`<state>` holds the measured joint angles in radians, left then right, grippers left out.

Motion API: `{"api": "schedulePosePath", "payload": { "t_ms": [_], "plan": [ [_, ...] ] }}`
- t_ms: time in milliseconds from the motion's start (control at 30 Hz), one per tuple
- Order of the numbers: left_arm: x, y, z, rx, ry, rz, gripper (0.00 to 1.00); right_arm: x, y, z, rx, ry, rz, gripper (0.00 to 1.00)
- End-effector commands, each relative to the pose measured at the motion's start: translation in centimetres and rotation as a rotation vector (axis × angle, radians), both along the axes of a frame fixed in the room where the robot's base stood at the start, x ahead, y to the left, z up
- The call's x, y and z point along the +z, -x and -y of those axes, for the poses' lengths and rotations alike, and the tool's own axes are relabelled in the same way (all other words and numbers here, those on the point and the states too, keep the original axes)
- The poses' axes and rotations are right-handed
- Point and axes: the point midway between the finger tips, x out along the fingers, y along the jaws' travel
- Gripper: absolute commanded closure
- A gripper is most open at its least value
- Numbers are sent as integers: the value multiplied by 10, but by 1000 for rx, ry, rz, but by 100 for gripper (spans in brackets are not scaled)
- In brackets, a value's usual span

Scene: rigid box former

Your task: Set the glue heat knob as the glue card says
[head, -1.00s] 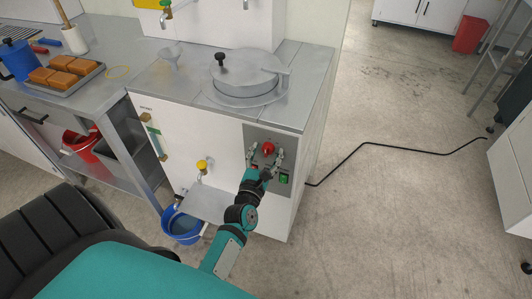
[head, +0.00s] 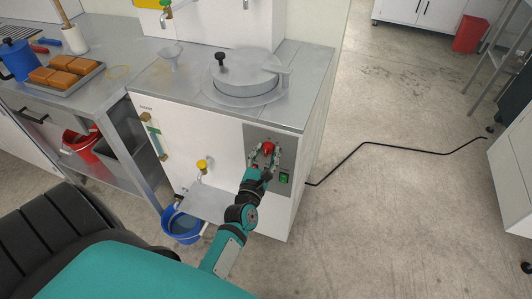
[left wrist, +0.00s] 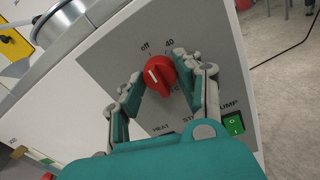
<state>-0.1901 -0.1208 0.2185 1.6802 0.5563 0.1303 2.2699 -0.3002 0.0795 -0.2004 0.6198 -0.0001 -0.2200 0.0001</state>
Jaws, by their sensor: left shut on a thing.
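The red heat knob (head: 268,146) sits on the grey panel (head: 251,131) on the front of the white machine. It also shows in the left wrist view (left wrist: 160,72), with a white mark on its left side. The labels "off" and "40" are printed above it; other dial marks are hidden by the fingers. My left gripper (head: 265,153) has one finger on each side of the knob and is shut on it. I cannot make out a readable glue card. My right gripper is out of view.
A green pump switch (left wrist: 233,123) is close to the right finger. A yellow-handled tap (head: 202,165) and metal shelf (head: 208,203) stick out at left, above a blue bucket (head: 183,228). A lidded pot (head: 245,75) tops the machine. A black cable (head: 400,147) crosses the floor.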

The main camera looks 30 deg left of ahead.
Motion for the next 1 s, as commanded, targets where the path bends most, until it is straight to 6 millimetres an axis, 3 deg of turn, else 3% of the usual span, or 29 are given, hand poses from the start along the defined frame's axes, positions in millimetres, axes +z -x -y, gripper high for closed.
{"api": "schedulePosePath", "payload": {
  "t_ms": [267, 1000],
  "plan": [
    [0, 0, 1, -2, -175, -42, 97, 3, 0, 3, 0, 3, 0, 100],
    [-1, 0, 0, -3, -856, -206, 97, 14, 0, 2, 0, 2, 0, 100]
  ]
}}
